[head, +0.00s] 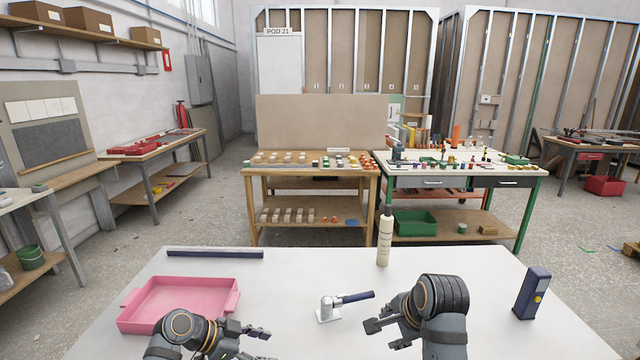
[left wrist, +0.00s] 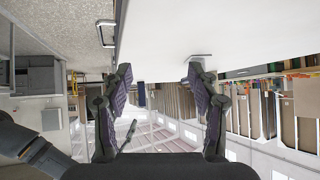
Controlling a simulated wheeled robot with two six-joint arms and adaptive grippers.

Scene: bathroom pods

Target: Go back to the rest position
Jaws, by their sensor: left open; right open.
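My left gripper (head: 256,343) is open and empty, low in the head view beside the pink tray (head: 222,305). Its two fingers stand wide apart in the left wrist view (left wrist: 158,78), with nothing between them. My right gripper (head: 384,332) is open and empty, low over the white table (head: 300,268), to the right of a silver fitting with a dark lever (head: 328,309). The fitting stands apart from the right fingers. Part of the pink tray's near side is hidden by my left arm.
A cream tube with a dark nozzle (head: 384,245) stands upright near the table's far edge. A dark bar (head: 215,254) lies behind the tray. The table's middle between these is clear.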

